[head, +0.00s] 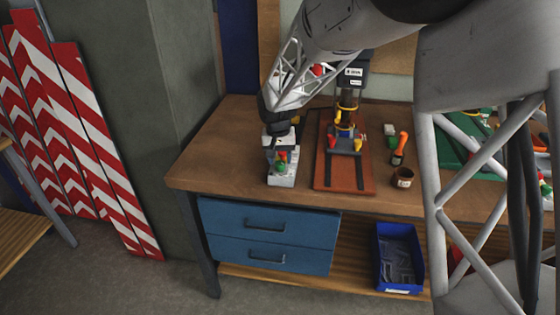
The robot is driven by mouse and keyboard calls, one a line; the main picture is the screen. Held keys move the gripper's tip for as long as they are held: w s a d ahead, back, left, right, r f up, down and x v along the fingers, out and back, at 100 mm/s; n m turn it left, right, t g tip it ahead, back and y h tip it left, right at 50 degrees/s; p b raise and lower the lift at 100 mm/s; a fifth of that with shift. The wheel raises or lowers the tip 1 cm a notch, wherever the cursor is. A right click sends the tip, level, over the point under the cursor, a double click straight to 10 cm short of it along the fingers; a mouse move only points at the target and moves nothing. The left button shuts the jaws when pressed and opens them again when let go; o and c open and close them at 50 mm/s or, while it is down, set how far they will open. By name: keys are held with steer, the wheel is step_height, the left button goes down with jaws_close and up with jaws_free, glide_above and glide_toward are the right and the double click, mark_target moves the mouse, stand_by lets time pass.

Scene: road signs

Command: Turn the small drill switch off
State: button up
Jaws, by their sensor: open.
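A pale switch box (283,181) with red and green parts on its top sits on the workbench, left of the drill stand. My gripper (281,150) reaches down from above to the back part of this box. It is open, with its fingers close over the red and green parts. I cannot tell whether it touches them. The fingers hide part of the box, and the switch position cannot be read. A drill press (347,110) with a dark head and yellow parts stands on a red-brown base board (341,180) to the right.
The wooden workbench (222,150) has free room left of the box. An orange-handled tool (400,145) and a small brown pot (403,178) lie right of the drill. Below are blue drawers (268,223) and a blue bin (388,262). Red-and-white boards (90,130) lean at left.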

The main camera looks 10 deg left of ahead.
mark_target(279, 163)
steer(key=shift+a+r, duration=0.1)
steer(key=shift+r, duration=3)
steer(key=shift+s+d+r, duration=0.25)
steer(key=shift+d+r, duration=0.1)
steer(key=shift+d, duration=0.15)
steer(key=s+d+r, duration=0.7)
steer(key=s+d, duration=0.1)
steer(key=d, duration=0.4)
steer(key=s+d+t, duration=0.1)
steer(key=s+d, duration=0.5)
steer(key=s, duration=0.4)
steer(key=s+d+m, duration=0.1)
steer(key=s+d, duration=0.5)
steer(key=s, duration=0.4)
steer(key=s+d+t, duration=0.1)
steer(key=s+d, duration=0.5)
steer(key=s, duration=0.4)
steer(key=shift+s+d+r+m+t, duration=0.2)
steer(key=shift+s+r+m+t, duration=0.1)
steer(key=shift+m, duration=0.1)
